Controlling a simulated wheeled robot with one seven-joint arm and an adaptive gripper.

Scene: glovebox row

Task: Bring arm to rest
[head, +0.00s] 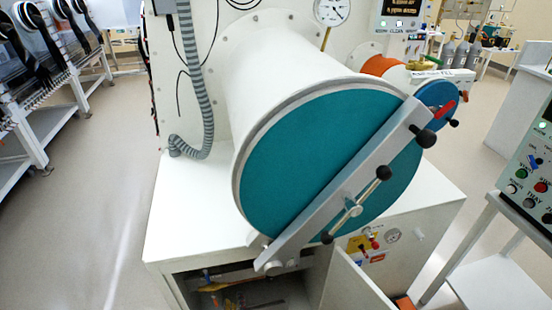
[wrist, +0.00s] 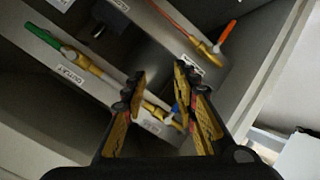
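My gripper (wrist: 160,72) shows in the wrist view with its two yellow-and-black fingers apart. No object is clearly held between them. It faces the inside of a cabinet with valves on pale panels. A valve with a green handle (wrist: 42,36) is left of the fingers, by a label that seems to read OUTLET. A valve with an orange handle (wrist: 227,32) is at the upper right. A yellow fitting (wrist: 157,110) and a blue handle (wrist: 179,107) show between the fingers; whether they are touched I cannot tell. My arm and gripper do not show in the head view.
In the head view, a large round teal door (head: 290,150) with a grey clamp bar closes a white cylinder. Below it, a white cabinet (head: 200,235) has its door (head: 358,285) open. A control box on a stand (head: 530,185) is at the right. Floor (head: 100,220) is clear at left.

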